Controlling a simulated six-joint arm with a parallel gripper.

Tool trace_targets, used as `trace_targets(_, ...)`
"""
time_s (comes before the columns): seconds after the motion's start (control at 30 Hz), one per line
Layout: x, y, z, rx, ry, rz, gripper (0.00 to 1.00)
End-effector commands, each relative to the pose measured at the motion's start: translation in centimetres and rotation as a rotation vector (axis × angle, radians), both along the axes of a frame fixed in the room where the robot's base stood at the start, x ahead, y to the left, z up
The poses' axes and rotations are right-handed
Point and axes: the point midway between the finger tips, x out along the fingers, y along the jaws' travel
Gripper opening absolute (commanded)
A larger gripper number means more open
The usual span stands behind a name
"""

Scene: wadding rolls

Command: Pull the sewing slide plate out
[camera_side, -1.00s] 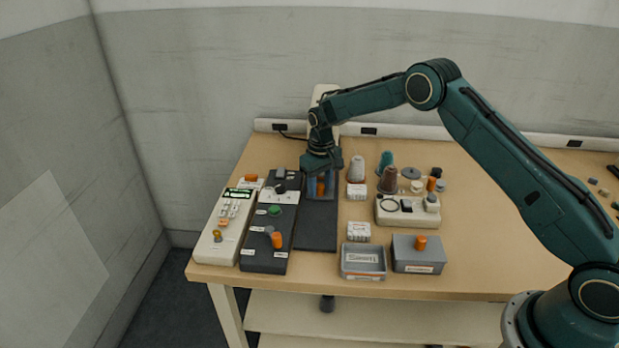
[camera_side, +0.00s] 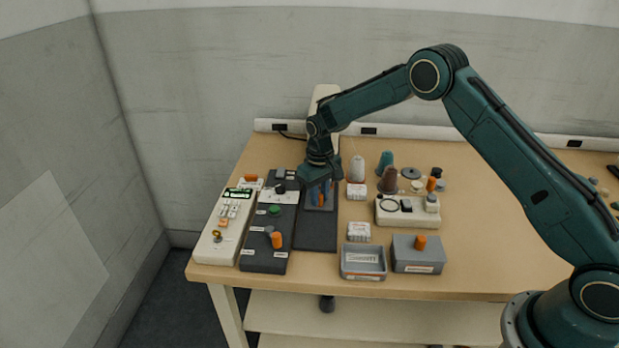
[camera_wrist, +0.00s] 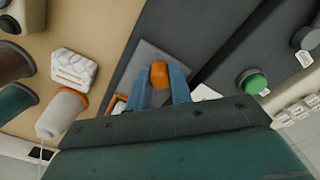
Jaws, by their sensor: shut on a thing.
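The slide plate (camera_side: 331,203) is a grey plate on the long dark base (camera_side: 316,235), with an upright orange knob (camera_side: 321,200). My gripper (camera_side: 320,197) points down at it, and its blue fingers are shut on the knob. In the wrist view the knob (camera_wrist: 159,74) sits between the two blue fingertips (camera_wrist: 160,80), and the grey slide plate (camera_wrist: 147,58) shows beyond them. The back part of the plate is hidden by my gripper.
A dark control panel (camera_side: 263,250) with knobs stands close on the left, beside a white keypad unit (camera_side: 218,235). On the right are white blocks (camera_side: 357,191), thread cones (camera_side: 357,168) and a grey tray (camera_side: 363,274). The dark base in front of the plate is clear.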

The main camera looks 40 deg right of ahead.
Motion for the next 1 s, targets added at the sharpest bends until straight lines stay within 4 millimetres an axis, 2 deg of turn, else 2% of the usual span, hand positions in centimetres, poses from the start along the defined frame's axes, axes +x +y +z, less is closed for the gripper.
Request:
trace_targets(0.53,-5.5,5.9,0.1,0.004,-0.005,0.01,0.0)
trace_targets(0.7,-6.3,6.6,0.1,0.004,-0.007,0.008,0.0)
trace_targets(0.97,-6.3,6.6,0.1,0.004,-0.008,0.007,0.0)
trace_targets(1.0,-6.3,6.6,0.1,0.004,-0.008,0.007,0.25)
